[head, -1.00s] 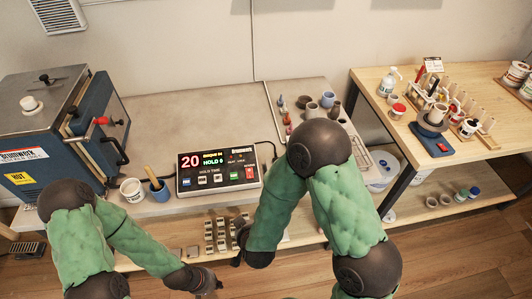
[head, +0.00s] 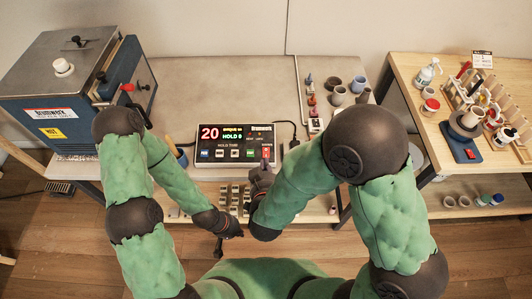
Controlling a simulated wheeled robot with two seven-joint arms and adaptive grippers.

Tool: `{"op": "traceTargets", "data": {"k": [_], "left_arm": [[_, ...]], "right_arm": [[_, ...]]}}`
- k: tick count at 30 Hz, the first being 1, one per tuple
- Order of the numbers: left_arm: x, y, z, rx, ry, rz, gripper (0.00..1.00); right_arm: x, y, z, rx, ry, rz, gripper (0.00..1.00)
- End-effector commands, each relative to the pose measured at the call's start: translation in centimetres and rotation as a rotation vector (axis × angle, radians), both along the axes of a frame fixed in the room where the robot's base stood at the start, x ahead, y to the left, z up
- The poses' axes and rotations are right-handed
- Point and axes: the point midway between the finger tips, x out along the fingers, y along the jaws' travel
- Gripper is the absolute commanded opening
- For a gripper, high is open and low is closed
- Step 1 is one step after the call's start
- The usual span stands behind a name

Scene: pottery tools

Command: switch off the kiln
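The blue and grey kiln (head: 60,92) stands at the left, with its door swung open at its right side. Its black controller box (head: 235,143) lies on the grey bench and its display is lit, showing a red 20 and green text with HOLD. A red switch (head: 266,153) is at its lower right. My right gripper (head: 262,176) is just in front of this switch; I cannot tell whether it touches. My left gripper (head: 219,248) hangs lower, in front of the bench, apart from the controller. The fingers of both are too small and dark to read.
Several small pots (head: 345,92) and glaze bottles stand right of the controller. A wooden table (head: 430,135) with a tube rack is at the right. The bench behind the controller is clear.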

Motion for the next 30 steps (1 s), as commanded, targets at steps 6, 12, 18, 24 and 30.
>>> {"op": "traceTargets", "data": {"k": [6, 12, 18, 24, 30], "left_arm": [[0.0, 0.0, -0.6, 0.000, 0.000, 0.000, 0.00], [0.0, 0.0, -1.3, 0.000, 0.000, 0.000, 0.00], [0.0, 0.0, -1.9, 0.000, 0.000, 0.000, 0.00], [0.0, 0.0, -2.7, 0.000, 0.000, 0.000, 0.00], [0.0, 0.0, -2.9, 0.000, 0.000, 0.000, 0.00]], "right_arm": [[2.3, -0.2, -1.2, 0.001, 0.002, -0.006, 0.00], [5.8, -0.1, -2.8, 0.002, 0.002, -0.005, 0.00], [9.1, -0.1, -4.3, 0.002, 0.002, -0.004, 0.00], [10.0, 0.0, -6.7, 0.000, 0.001, -0.001, 0.00], [10.3, 0.0, -7.7, 0.000, 0.001, -0.001, 0.00]]}}
